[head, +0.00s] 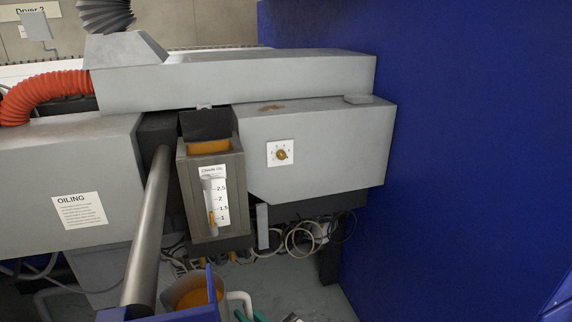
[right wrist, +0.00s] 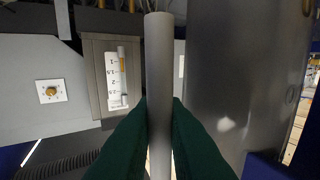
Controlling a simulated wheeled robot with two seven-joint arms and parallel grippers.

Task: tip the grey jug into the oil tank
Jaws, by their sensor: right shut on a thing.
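The oil tank (head: 189,190) is a grey-brown box on the front of the machine, with its dark lid (head: 205,124) raised and orange oil in its mouth (head: 208,147). Its level gauge (head: 216,204) shows amber low on the scale; the tank also shows in the right wrist view (right wrist: 94,75). The grey jug (head: 178,285) is below the tank, holding orange oil, partly hidden by a blue edge. My right gripper (right wrist: 160,122) is shut on the jug's pale handle (right wrist: 160,60), with the jug's body (right wrist: 232,70) beside it. My left gripper is not in view.
A thick metal bar (head: 148,225) rises left of the tank. A blue part (head: 212,287) stands by the jug. A grey box with a dial (head: 281,153) is right of the tank, cables (head: 300,240) hang below, and a blue wall (head: 460,150) closes the right side.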

